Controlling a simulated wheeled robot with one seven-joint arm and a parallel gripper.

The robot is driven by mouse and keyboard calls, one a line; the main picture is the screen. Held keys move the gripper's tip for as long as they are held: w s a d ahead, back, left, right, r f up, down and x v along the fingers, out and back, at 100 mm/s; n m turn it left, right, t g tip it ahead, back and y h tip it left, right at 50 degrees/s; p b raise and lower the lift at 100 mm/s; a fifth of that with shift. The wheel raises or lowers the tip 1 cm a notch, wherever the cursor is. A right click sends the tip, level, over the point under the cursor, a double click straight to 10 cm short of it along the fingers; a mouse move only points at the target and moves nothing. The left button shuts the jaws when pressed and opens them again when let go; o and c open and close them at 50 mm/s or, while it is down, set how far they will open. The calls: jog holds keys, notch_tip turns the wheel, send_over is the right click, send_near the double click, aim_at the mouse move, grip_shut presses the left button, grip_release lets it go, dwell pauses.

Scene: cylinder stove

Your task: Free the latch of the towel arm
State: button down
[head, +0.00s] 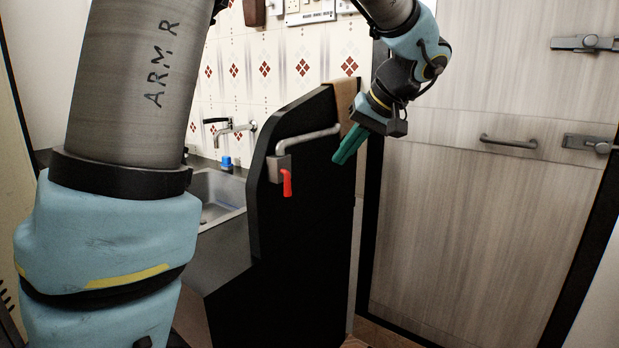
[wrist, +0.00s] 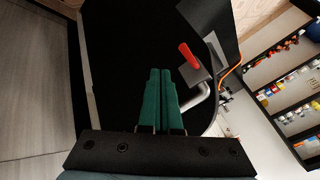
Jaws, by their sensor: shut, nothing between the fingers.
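The towel arm (head: 312,138) is a grey bar along the upper side of a black panel. Its left end sits in a grey bracket (head: 279,168) with a red latch lever (head: 287,183) hanging down. In the wrist view the red lever (wrist: 189,56) and the bracket (wrist: 196,74) are beyond and right of the fingertips, with the bar (wrist: 200,100) beside the fingers. My gripper (head: 340,160) has green fingers that are shut and empty. It is near the bar's right end, apart from the lever. In the wrist view my gripper (wrist: 160,72) points across the black panel.
The black panel (head: 305,240) stands upright in front of the sink (head: 216,192) and tap (head: 232,128). A wooden door (head: 480,220) with a handle and latches is at the right. Shelves with small items (wrist: 285,90) show in the wrist view.

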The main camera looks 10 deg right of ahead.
aim_at(286, 183)
jog(key=w+a+f+p, duration=0.3)
jog(key=w+a+f, duration=0.2)
jog(key=a+f, duration=0.2)
jog(key=shift+w+a+f, duration=0.25)
jog(key=shift+f, duration=0.25)
jog(key=shift+s+a+g+y+p, duration=0.15)
jog(key=shift+g+y+p, duration=0.35)
jog(key=shift+p, duration=0.35)
jog(key=m+g+y+p, duration=0.1)
jog(key=y+p, duration=0.1)
jog(key=s+a+m+g+y+p, duration=0.1)
jog(key=g+y+p, duration=0.1)
jog(key=p, duration=0.1)
jog(key=m+g+y+p, duration=0.2)
jog(key=y+p, duration=0.1)
jog(key=shift+s+a+r, duration=0.2)
jog(key=shift+s+a, duration=0.1)
jog(key=shift+a, duration=0.05)
dwell(0.4)
jog(key=shift+r, duration=0.1)
dwell(0.4)
